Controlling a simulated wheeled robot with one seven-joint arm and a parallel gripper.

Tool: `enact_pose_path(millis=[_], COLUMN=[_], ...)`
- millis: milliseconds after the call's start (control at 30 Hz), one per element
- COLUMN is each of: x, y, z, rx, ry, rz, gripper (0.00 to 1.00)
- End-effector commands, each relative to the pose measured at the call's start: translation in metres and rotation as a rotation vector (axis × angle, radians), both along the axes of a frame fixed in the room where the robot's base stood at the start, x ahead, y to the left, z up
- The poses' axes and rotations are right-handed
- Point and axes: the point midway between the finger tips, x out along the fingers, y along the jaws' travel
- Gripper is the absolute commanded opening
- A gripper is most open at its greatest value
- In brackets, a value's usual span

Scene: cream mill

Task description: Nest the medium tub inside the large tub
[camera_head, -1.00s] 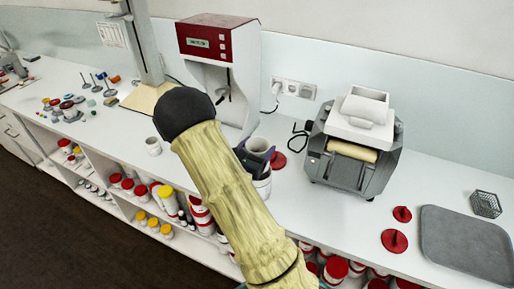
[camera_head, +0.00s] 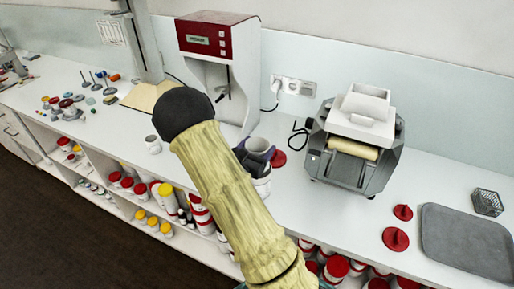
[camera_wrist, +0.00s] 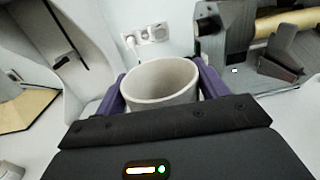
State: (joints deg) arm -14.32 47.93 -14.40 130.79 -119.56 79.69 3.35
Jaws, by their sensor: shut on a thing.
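My gripper (camera_head: 256,158) is shut on a grey-white, open-topped tub, the medium tub (camera_head: 260,145), and holds it upright. In the wrist view this tub (camera_wrist: 160,82) sits between the two purple fingers (camera_wrist: 162,90), its open mouth showing. A wider white tub, seemingly the large tub (camera_head: 263,187), shows directly below my gripper in the head view. My arm and gripper hide much of it, and I cannot tell whether the held tub's base is inside it or above it. A smaller pale tub (camera_head: 153,144) stands apart to the left on the counter.
A red-topped white machine (camera_head: 213,75) stands behind, and a grey roller mill (camera_head: 355,145) to the right. Red lids (camera_head: 396,239) and a grey tray (camera_head: 468,242) lie at the right. Shelves below the counter's front edge hold several jars. Counter between the mill and front edge is clear.

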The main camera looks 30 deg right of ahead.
Motion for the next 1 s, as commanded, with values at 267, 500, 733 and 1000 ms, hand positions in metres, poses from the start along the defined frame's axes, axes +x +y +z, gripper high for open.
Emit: enact_pose_path(millis=[267, 500, 733, 1000], x=[0.0004, 0.0007, 0.0007, 0.0006], y=[0.0001, -0.0001, -0.0001, -0.0002], z=[-0.0069, -0.0105, -0.0100, -0.0112], rx=[0.000, 0.000, 0.000, 0.000], ry=[0.000, 0.000, 0.000, 0.000], rz=[0.000, 0.000, 0.000, 0.000], gripper=[0.50, 0.50, 0.50, 0.50])
